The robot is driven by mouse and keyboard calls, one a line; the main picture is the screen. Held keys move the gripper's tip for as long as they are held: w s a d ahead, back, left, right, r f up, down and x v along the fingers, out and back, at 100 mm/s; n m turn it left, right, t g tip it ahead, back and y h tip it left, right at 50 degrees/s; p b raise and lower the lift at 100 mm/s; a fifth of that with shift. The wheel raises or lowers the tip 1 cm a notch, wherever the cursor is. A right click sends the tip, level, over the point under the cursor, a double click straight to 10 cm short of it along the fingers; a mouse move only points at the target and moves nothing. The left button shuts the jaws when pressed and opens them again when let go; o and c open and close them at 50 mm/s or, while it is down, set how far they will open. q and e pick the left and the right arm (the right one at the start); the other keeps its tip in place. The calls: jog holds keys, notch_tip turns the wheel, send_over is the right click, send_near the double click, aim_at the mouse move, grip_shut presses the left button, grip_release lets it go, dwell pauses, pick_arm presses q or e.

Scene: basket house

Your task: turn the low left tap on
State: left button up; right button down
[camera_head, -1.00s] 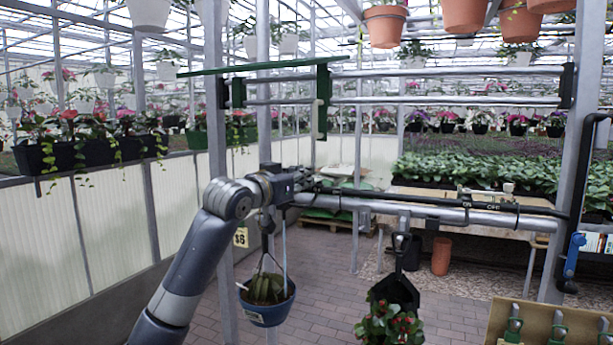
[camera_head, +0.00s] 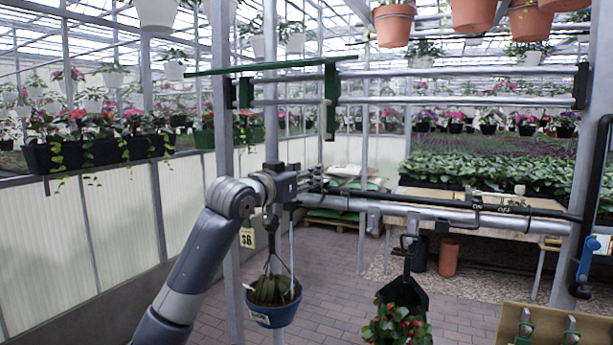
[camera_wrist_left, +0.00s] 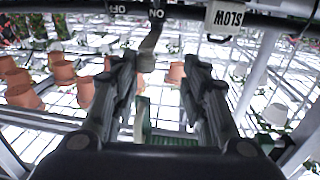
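A low horizontal pipe (camera_head: 440,213) runs to the right from my left gripper (camera_head: 305,183) in the head view, where my wrist hides part of its left end. In the left wrist view a grey tap lever (camera_wrist_left: 151,46) stands by an "ON" label (camera_wrist_left: 157,14), with an "OFF" label (camera_wrist_left: 117,9) to its left. My left gripper (camera_wrist_left: 160,70) is open, its two dark fingers apart. The lever shows between and beyond the fingertips; I cannot tell whether they touch it. My right gripper is not in view.
A blue pot (camera_head: 272,304) hangs below my left wrist, and a red-flowered plant (camera_head: 398,328) hangs lower right of it. Another lever (camera_head: 475,196) stands by ON/OFF labels farther right. A blue handle (camera_head: 587,258) is at the right edge. An upper rail (camera_head: 440,101) crosses above.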

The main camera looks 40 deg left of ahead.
pick_arm(q)
jog(key=shift+a+f, duration=0.1)
jog(key=shift+f, duration=0.15)
jog(key=s+d, duration=0.1)
jog(key=s, duration=1.1)
jog(key=shift+d, duration=0.35)
